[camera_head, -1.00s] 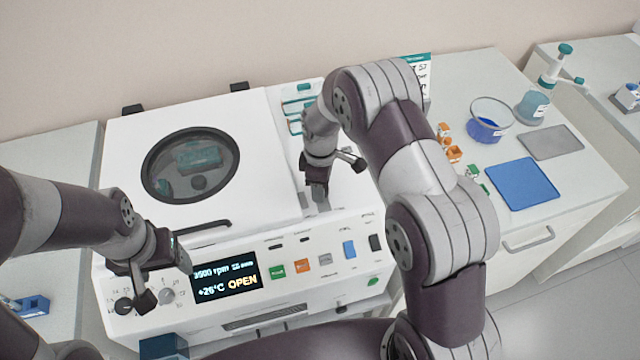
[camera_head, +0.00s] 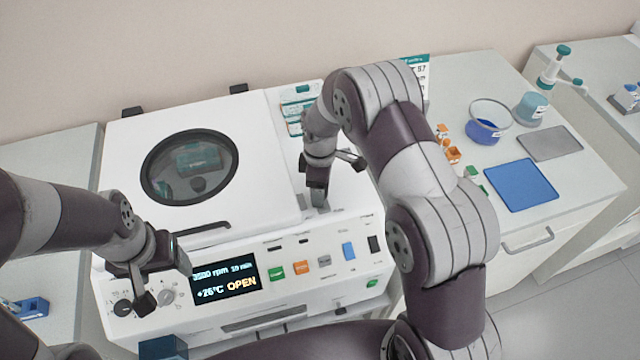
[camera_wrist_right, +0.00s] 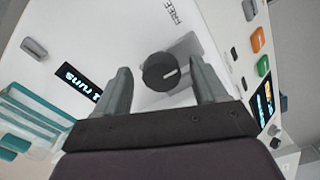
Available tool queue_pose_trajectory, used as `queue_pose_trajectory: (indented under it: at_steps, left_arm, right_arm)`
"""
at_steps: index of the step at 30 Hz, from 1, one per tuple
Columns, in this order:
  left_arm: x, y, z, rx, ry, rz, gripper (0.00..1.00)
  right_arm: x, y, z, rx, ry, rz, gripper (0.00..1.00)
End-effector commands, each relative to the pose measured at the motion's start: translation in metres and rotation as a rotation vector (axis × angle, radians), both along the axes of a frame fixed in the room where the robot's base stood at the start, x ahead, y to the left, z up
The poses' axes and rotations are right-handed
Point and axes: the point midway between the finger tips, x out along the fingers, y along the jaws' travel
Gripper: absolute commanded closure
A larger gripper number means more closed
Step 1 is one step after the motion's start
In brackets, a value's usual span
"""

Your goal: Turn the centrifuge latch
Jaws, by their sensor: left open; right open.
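The white centrifuge (camera_head: 260,150) has a lid with a round dark-rimmed window (camera_head: 190,167). Its front display (camera_head: 225,284) reads OPEN. In the head view the right gripper (camera_head: 318,188) is over the top panel and hides the knob. My left gripper (camera_head: 168,276) is open near the dials left of the display.
Coloured buttons (camera_head: 302,267) line the front panel. A teal-and-white rack or label area (camera_head: 298,108) lies behind my right gripper. On the right bench are a blue mat (camera_head: 521,185), a beaker of blue liquid (camera_head: 486,125) and a grey mat (camera_head: 550,143).

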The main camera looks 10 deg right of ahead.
Motion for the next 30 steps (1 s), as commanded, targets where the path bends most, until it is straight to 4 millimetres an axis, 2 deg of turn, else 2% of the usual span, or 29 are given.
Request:
queue_pose_trajectory:
  at_steps: [2,5,15,18,22,30]
  left_arm:
    - [0.000,0.000,-0.001,0.000,0.000,0.000,0.29]
    - [0.000,0.000,-0.006,0.000,0.000,0.000,0.29]
    - [0.000,0.000,-0.025,0.000,0.000,0.000,0.29]
    - [0.000,0.000,-0.019,0.000,0.000,0.000,0.29]
    - [0.000,0.000,-0.019,0.000,0.000,0.000,0.29]
    - [0.000,0.000,-0.019,0.000,0.000,0.000,0.29]
  right_arm:
    - [0.000,0.000,0.002,0.000,0.000,0.000,0.29]
    - [0.001,0.000,0.015,0.001,-0.004,0.000,0.29]
    - [0.000,-0.001,0.102,0.001,-0.005,0.000,0.29]
    - [-0.001,-0.001,0.120,0.000,-0.002,0.000,0.29]
    - [-0.001,-0.001,0.127,0.001,0.000,0.000,0.29]
    - [-0.001,-0.001,0.127,0.001,0.000,0.000,0.29]
